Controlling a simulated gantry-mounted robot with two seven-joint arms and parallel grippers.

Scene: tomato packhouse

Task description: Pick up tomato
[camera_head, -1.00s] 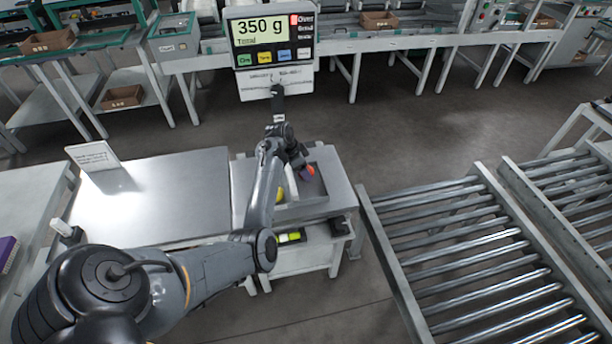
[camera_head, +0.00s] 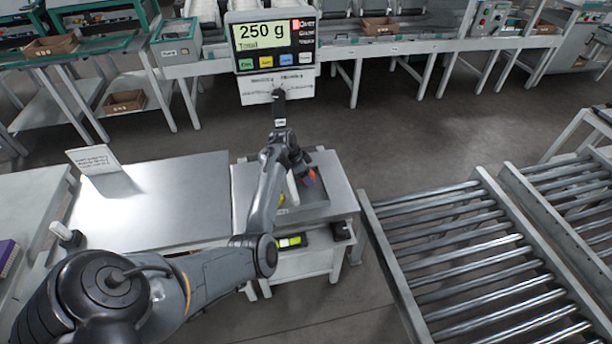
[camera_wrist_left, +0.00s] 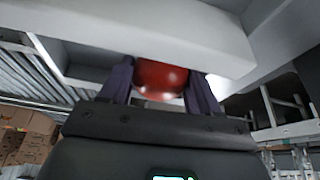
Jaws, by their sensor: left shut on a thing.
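A red tomato (camera_wrist_left: 160,78) sits between the two dark fingers of my left gripper (camera_wrist_left: 162,85) in the left wrist view. The gripper is shut on it. In the head view the left gripper (camera_head: 306,174) is over the dark recessed tray (camera_head: 318,208) on the weighing stand, and a small bit of red shows at its fingers. Whether the tomato touches the tray is hard to tell. A yellow thing (camera_head: 281,200) lies in the tray, partly hidden by my arm. My right gripper is not in view.
The scale display (camera_head: 274,40) reads 250 g and stands on a post behind the tray. A bare metal table (camera_head: 160,205) is left of the stand. A roller conveyor (camera_head: 480,250) is to the right. A small sign (camera_head: 92,160) stands on the table.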

